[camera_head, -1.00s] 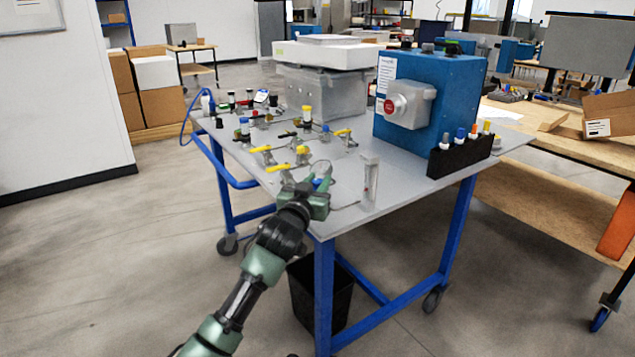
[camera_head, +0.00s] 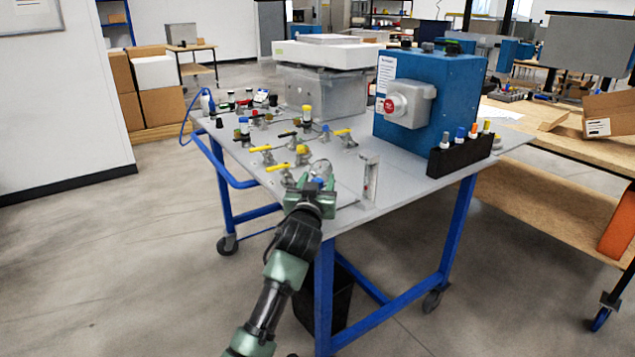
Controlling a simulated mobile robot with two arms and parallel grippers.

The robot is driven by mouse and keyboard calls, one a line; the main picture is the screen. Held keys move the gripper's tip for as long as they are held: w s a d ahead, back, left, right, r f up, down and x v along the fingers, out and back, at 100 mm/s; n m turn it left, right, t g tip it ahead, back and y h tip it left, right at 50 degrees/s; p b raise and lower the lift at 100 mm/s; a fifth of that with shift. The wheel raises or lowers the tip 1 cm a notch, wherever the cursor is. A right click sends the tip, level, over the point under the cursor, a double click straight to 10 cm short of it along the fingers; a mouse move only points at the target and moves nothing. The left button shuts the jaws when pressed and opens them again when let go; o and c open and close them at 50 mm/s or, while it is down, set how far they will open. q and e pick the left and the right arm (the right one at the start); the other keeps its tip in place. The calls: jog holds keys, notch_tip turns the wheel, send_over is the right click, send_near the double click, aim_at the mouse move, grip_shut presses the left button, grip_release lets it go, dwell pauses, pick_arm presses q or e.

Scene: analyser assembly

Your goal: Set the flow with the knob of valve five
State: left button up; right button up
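A blue knob (camera_head: 318,183) shows at the near edge of the valve board, between the fingertips of my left gripper (camera_head: 316,182). The gripper's two fingers stand apart, with the knob between or just behind them; I cannot tell whether they touch it. The gripper hides the valve body below. A round clear gauge (camera_head: 321,168) stands just behind the knob. A clear upright flow tube (camera_head: 370,180) stands to the right. Valves with yellow levers (camera_head: 281,168) lie behind and to the left. No valve number is readable. My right gripper is not in view.
A blue box with a red button (camera_head: 391,105) stands at the back right of the grey cart top (camera_head: 410,192). A black rack (camera_head: 460,157) holds several capped bottles. A grey bin with a white lid stands behind.

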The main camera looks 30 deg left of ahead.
pick_arm(q)
jog(key=shift+s+d, duration=0.15)
jog(key=shift+s, duration=0.2)
jog(key=v, duration=0.6)
jog(key=shift+s+d+p, duration=0.2)
jog(key=shift+s+p, duration=0.15)
jog(key=shift+s, duration=0.15)
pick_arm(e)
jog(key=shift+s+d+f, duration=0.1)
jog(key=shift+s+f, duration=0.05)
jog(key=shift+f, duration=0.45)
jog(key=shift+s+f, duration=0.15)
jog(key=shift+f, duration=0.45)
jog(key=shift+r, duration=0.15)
